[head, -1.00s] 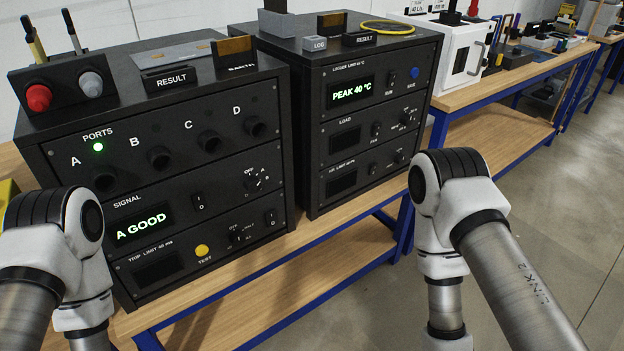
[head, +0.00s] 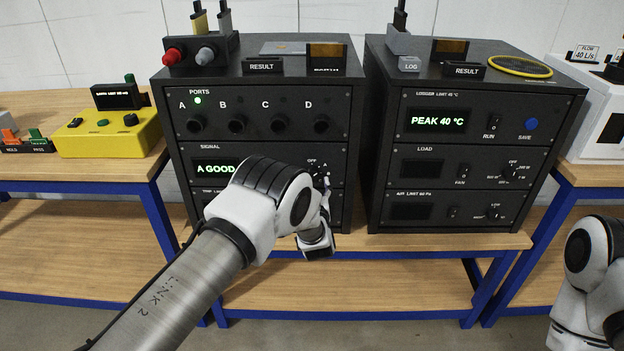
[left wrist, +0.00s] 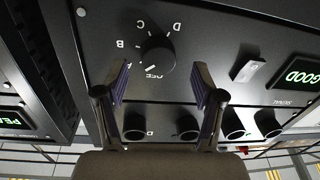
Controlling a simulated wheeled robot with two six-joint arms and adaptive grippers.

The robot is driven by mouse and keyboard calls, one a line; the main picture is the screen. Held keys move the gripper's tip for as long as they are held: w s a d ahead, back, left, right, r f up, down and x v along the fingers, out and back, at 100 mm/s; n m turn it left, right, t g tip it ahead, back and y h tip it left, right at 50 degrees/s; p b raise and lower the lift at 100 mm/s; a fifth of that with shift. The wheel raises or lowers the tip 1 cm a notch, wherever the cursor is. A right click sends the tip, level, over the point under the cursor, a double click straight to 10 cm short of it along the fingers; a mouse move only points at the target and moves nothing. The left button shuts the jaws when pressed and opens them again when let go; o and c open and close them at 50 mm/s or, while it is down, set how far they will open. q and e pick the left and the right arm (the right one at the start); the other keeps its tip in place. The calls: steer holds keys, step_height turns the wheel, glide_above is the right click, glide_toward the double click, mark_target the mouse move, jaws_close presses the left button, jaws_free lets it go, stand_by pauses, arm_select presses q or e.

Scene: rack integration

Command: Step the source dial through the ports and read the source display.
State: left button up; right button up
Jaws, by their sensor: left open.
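The source dial (left wrist: 157,56) is a round black knob with marks for OFF and the ports, upside down in the left wrist view. My left gripper (left wrist: 160,82) is open, its fingers spread either side of the dial's near edge. I cannot tell if they touch it. The lamp (head: 197,100) above port A is lit green. My right gripper is out of view.
The signal switch (left wrist: 248,71) lies beside the dial. Port sockets (left wrist: 233,123) sit near my left fingers. The second rack (head: 480,58) stands to the right, reading "PEAK 40 °C". A yellow box (head: 98,140) is on the left bench.

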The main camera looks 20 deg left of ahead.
arm_select(q)
steer(key=x, duration=0.3)
steer(key=c, duration=1.2)
steer(key=shift+o, duration=0.2)
steer(key=shift+m+t+b, duration=0.3)
steer(key=shift+m+b, duration=3.25)
steer(key=shift+m, duration=1.35)
